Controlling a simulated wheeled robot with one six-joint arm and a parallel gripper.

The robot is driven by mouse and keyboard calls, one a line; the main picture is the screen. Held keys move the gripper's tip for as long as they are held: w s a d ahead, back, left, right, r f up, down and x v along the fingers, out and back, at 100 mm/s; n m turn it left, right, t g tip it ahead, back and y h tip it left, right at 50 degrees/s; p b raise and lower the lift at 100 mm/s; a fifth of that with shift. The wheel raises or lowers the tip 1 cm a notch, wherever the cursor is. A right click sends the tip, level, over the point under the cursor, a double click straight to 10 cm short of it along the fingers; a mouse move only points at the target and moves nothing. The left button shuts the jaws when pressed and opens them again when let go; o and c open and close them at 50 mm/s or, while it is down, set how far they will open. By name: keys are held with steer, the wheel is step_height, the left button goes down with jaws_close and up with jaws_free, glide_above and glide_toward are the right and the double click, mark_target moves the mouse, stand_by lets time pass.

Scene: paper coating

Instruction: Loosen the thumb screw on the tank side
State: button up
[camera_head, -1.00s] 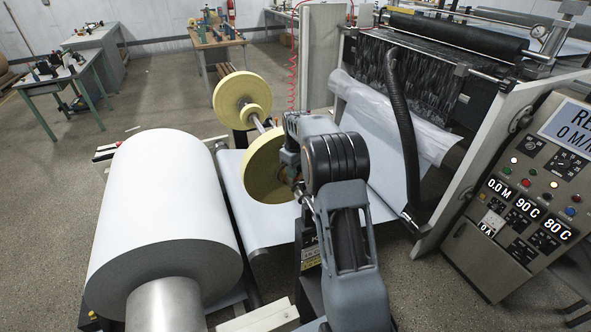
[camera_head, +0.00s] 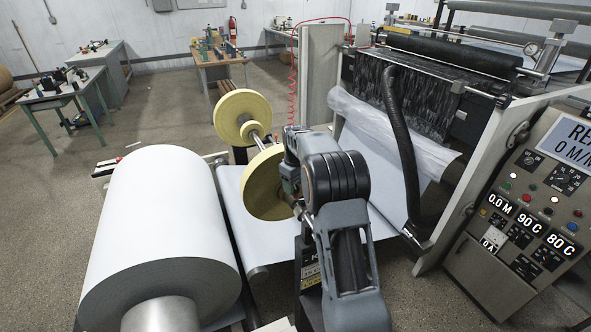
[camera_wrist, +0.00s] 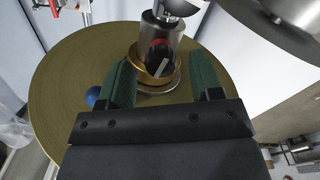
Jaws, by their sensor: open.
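In the wrist view my gripper (camera_wrist: 163,68) is open, its two green fingers apart. A dark, shiny cylindrical hub (camera_wrist: 158,38) with a red mark stands between and beyond the fingertips. It has a brass-coloured collar (camera_wrist: 146,78) at its base, against a broad olive-yellow disc (camera_wrist: 65,85). A blue round knob (camera_wrist: 93,97) shows beside the left finger, partly covered by it. I cannot tell which of these parts is the thumb screw. In the head view my arm reaches the near yellow disc (camera_head: 262,180); my fingertips are hidden there.
A far yellow disc (camera_head: 241,112) sits on the same shaft. A large white paper roll (camera_head: 160,220) stands to the left. A black hose (camera_head: 405,140) and a control panel (camera_head: 545,205) are at the right. Open floor (camera_head: 165,115) lies behind the roll.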

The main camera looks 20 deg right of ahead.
step_height(320, 180, up, 13)
stand_by(0.4)
steer(key=shift+f, duration=0.1)
stand_by(0.3)
steer(key=m, duration=0.3)
glide_above(296, 189)
step_height(296, 189, down, 5)
steer(key=shift+r, duration=0.2)
steer(key=s+a+t, duration=0.1)
steer(key=s+a, duration=0.3)
steer(key=s, duration=0.5)
steer(key=s+a+m+t, duration=0.1)
steer(key=s+a, duration=0.3)
steer(key=s, duration=0.5)
steer(key=s+a+t, duration=0.2)
steer(key=s+a, duration=0.2)
steer(key=s, duration=0.5)
steer(key=shift+s+r+m, duration=0.4)
steer(key=shift+r, duration=0.05)
